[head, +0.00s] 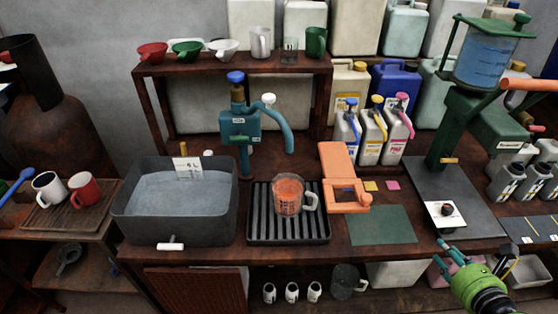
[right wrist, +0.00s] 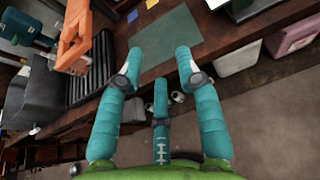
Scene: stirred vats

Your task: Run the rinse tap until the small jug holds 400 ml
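The teal rinse tap (head: 241,126) stands at the back of the bench, with a blue knob (head: 236,77) on top and a spout (head: 287,138) curving down to the right. A small clear jug (head: 288,193), orange inside, stands upright on the black slatted drip tray (head: 262,226), roughly below the spout; its handle points right. I cannot read its level, and no stream shows. My right gripper (head: 474,258) is open and empty at the bench's front right edge, apart from tap and jug. Its spread teal fingers show in the right wrist view (right wrist: 160,65). My left gripper is out of view.
A grey basin (head: 124,207) of water is left of the tray. An orange device (head: 338,165) stands right of the jug, beside a green mat (head: 381,231). A green stand with a blue vessel (head: 483,62) is at right. Coloured bottles (head: 373,136) stand behind.

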